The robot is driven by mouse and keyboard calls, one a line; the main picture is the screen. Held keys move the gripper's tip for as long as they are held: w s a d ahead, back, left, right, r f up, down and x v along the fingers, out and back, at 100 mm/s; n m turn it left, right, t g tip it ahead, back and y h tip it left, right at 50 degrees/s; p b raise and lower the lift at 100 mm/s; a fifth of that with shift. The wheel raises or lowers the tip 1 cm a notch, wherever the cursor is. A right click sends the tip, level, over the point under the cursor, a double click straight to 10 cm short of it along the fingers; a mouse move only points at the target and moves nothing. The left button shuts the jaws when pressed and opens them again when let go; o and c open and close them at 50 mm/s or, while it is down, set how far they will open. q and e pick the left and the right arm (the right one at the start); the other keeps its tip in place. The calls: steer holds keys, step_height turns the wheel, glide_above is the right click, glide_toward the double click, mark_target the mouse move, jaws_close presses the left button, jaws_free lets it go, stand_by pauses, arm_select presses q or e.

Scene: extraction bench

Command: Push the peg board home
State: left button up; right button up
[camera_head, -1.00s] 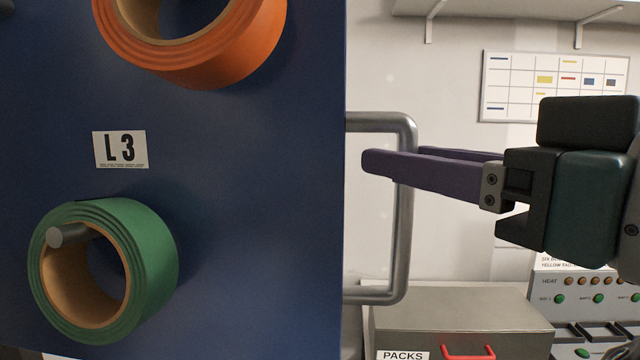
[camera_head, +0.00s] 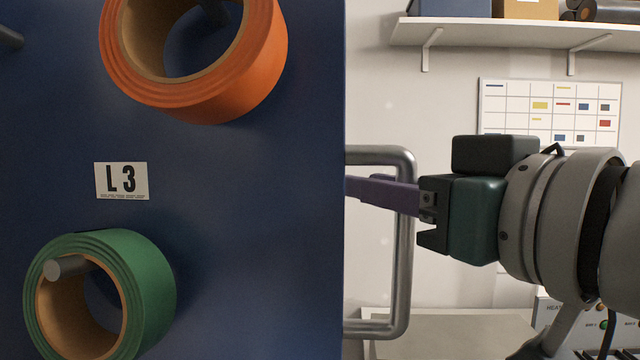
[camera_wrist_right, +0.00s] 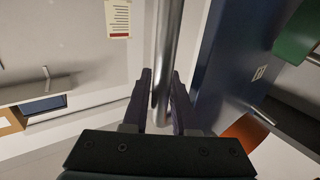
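The peg board (camera_head: 240,160) is a dark blue upright panel filling the left of the head view, labelled L 3 (camera_head: 121,181). A grey metal bar handle (camera_head: 401,260) stands out at its right edge. It also shows in the right wrist view (camera_wrist_right: 165,40). My right gripper (camera_head: 365,190) is at the handle's upright bar, with purple fingers pointing left. In the right wrist view its fingers (camera_wrist_right: 162,85) lie on either side of the bar and look open; contact is unclear. The fingertips are partly hidden by the board's edge in the head view. My left gripper is not visible.
An orange tape roll (camera_head: 270,70) and a green tape roll (camera_head: 150,290) hang on the board's pegs. A grey box top (camera_head: 450,335) lies below the handle. A wall shelf (camera_head: 500,32) and a chart (camera_head: 550,110) are behind my right arm.

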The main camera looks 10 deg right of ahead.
jaws_close()
stand_by(1.0)
